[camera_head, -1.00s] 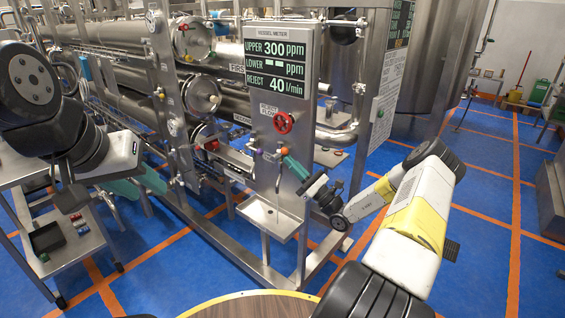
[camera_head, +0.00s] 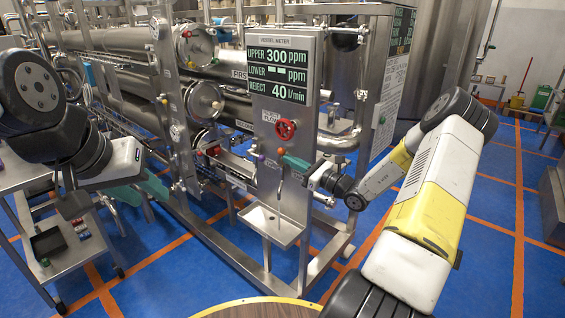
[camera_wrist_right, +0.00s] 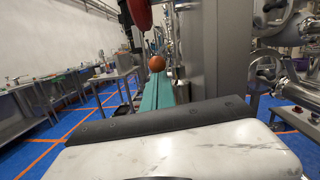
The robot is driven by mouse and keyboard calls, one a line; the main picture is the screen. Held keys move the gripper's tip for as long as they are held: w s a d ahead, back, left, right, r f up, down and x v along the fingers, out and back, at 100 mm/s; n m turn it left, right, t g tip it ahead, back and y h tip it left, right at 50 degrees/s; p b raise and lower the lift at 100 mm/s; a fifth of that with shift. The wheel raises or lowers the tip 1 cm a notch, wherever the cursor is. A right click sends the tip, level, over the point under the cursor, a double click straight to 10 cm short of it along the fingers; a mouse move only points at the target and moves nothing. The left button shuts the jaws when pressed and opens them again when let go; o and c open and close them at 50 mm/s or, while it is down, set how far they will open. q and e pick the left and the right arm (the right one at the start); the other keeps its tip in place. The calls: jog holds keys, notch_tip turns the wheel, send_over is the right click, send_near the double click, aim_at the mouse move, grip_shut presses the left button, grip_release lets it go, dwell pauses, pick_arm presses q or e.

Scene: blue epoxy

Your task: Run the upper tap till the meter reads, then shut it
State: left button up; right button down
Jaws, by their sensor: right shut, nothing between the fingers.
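The panel under the label "VESSEL METER" has a display (camera_head: 279,76) reading UPPER 300 ppm, LOWER dashes and REJECT 40 l/min. Below the red handwheel (camera_head: 286,129) sit a small orange-red tap knob (camera_head: 281,151) and a purple one (camera_head: 254,156). My right gripper (camera_head: 292,161) is shut and empty, its teal fingers pointing at the orange knob. In the right wrist view the orange knob (camera_wrist_right: 156,63) shows just beyond the fingertips (camera_wrist_right: 164,76); I cannot tell if they touch. My left gripper (camera_head: 150,187) is far left, away from the panel; its jaw opening is unclear.
A steel drip tray (camera_head: 270,222) juts out below the taps. A steel trolley (camera_head: 75,250) with a dark bin stands at the left. A round wooden top (camera_head: 255,308) is at the bottom edge. Blue floor is open at the right.

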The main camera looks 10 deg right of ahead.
jog(key=shift+w+a+r+g+h, duration=0.3)
jog(key=shift+w+r+g+h, duration=0.1)
jog(key=shift+r+g+h, duration=0.15)
jog(key=shift+w+a+r+g+h, duration=0.35)
jog(key=shift+r+g+h, duration=0.1)
jog(key=shift+g, duration=0.1)
jog(key=shift+r, duration=0.1)
